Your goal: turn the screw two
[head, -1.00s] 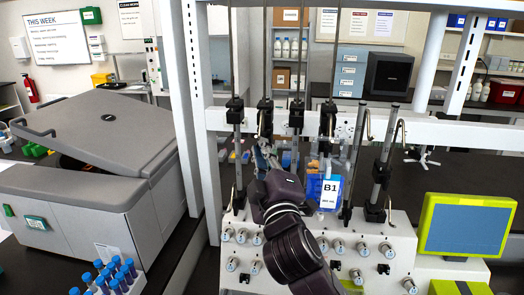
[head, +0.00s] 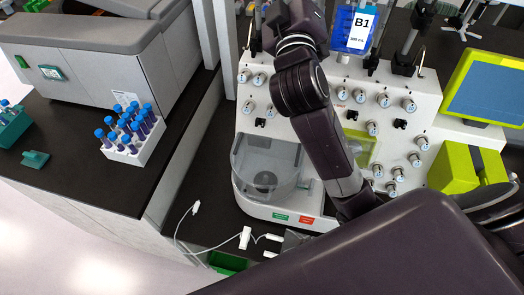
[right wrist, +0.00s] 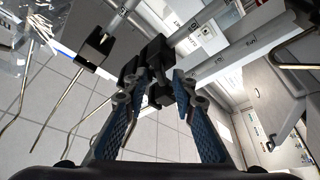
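In the right wrist view a black clamp (right wrist: 155,56) sits on a grey pole, with a small dark screw knob (right wrist: 160,96) on its near side. My right gripper (right wrist: 162,82) has its blue-padded fingers on either side of this knob. Small gaps seem to show between the fingers and the knob; firm contact cannot be made out. In the head view my right arm reaches up over the white cell processor (head: 262,135), and its gripper is cut off or hidden at the top edge. My left gripper is in neither current view.
A blue bag labelled B1 (head: 352,28) hangs right of my arm. A green-framed screen (head: 487,88) stands at right. A rack of blue-capped tubes (head: 128,150) and a grey centrifuge (head: 110,50) are at left. In the wrist view another black clamp (right wrist: 96,46) and bent metal hooks are close by.

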